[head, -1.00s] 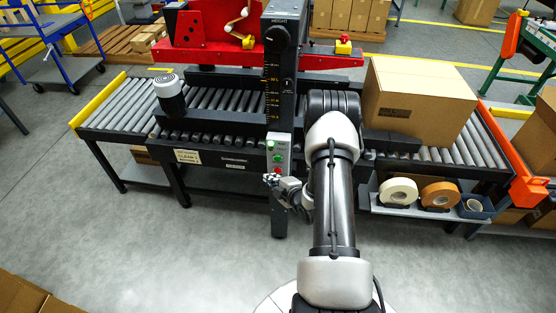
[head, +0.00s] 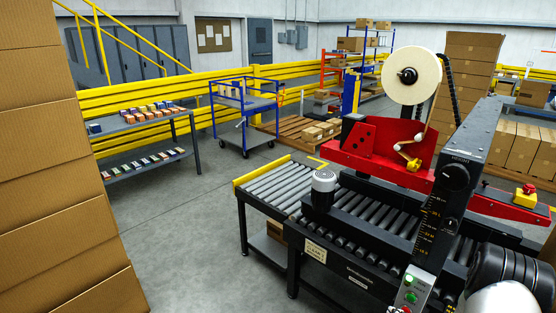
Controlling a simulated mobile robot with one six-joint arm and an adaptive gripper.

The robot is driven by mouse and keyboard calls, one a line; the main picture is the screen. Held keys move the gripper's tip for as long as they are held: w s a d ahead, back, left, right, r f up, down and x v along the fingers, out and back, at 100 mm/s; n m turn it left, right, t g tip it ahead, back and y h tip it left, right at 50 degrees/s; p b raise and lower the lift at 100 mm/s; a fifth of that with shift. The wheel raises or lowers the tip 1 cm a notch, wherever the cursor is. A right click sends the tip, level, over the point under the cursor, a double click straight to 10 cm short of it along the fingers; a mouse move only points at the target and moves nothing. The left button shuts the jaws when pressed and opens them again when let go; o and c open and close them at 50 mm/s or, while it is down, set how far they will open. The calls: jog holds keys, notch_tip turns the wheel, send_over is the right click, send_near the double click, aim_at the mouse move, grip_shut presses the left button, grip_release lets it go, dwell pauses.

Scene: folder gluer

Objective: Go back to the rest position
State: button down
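My arm shows only at the bottom right, as a white rounded joint and a black ribbed part in front of the case sealer (head: 465,175). My gripper's fingers cannot be made out; the lower arm runs out of the picture at the bottom edge. The sealer's control box (head: 413,288) is at the bottom, with a lit green button (head: 410,280) on it. Its red button is at the very edge and barely shows.
The roller conveyor (head: 275,185) runs left from the sealer. A tall stack of cartons (head: 60,150) stands close at the left. Behind are a shelf table (head: 150,125), a blue cart (head: 245,105) and yellow railings (head: 140,97). Grey floor (head: 190,220) between stack and conveyor is clear.

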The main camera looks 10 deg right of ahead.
jog(key=w+a+r+m+g, duration=0.1)
jog(key=w+a+r, duration=0.1)
jog(key=r, duration=0.5)
jog(key=w+a+r+m+g, duration=0.1)
jog(key=w+r, duration=0.1)
jog(key=r, duration=0.4)
jog(key=s+a+r+m+g, duration=0.1)
jog(key=s+a+r+m, duration=0.1)
jog(key=a+r, duration=0.3)
jog(key=s+a+r+m+g, duration=0.1)
jog(key=s+a+r+m, duration=0.15)
jog(key=r, duration=0.55)
jog(key=s+a+r+m+g+y, duration=0.1)
jog(key=s+a+r, duration=0.3)
jog(key=s+a, duration=0.5)
jog(key=s+a+r+m+g+y, duration=0.1)
jog(key=s+a+r+m+g, duration=0.2)
jog(key=s+a, duration=0.6)
jog(key=s+r+m, duration=0.1)
jog(key=s, duration=0.6)
jog(key=shift+s+a+r+m, duration=0.15)
jog(key=shift+s+m, duration=0.2)
